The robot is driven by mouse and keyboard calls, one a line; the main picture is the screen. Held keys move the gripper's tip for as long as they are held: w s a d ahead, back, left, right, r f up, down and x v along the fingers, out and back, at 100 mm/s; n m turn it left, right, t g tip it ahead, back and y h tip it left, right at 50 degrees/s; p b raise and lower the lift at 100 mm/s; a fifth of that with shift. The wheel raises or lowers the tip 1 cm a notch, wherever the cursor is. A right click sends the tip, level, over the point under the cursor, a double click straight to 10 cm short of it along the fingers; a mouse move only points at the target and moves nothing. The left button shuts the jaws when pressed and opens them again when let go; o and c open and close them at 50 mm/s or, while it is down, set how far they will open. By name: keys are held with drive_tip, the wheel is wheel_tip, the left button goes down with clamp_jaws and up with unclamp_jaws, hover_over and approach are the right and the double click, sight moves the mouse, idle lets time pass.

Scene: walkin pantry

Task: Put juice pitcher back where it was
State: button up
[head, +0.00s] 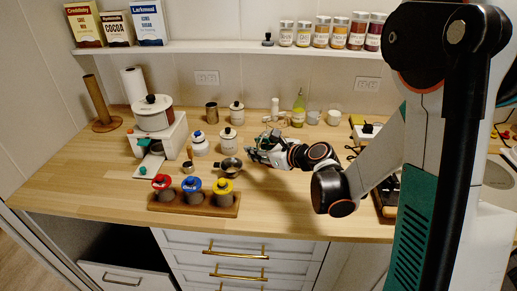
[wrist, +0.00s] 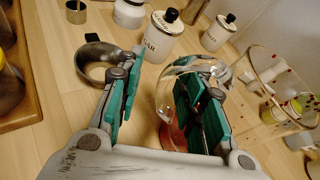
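My gripper (wrist: 160,95) points down at the counter, with a wide gap between its teal-padded fingers. A clear, curved glass piece (wrist: 178,72) shows between the fingers, overlapping the right one. I cannot tell whether it is the juice pitcher's handle or a separate vessel, nor whether the finger touches it. A clear glass vessel with red dots (wrist: 285,85), possibly the pitcher, stands just right of the right finger. In the head view my gripper (head: 252,150) is low over the middle of the counter and faint clear glass (head: 268,136) shows behind it.
A metal pan (wrist: 92,55) lies left of my gripper, near white lidded canisters (wrist: 162,35). In the head view a wooden rack (head: 195,203) with red, blue and yellow lidded jars is at the front. A green bottle (head: 298,108) and white cups (head: 333,117) stand behind.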

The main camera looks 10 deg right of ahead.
drive_tip(key=shift+r, duration=0.1)
drive_tip(key=shift+r, duration=0.15)
drive_tip(key=p+v, duration=0.3)
drive_tip(key=v, duration=0.9)
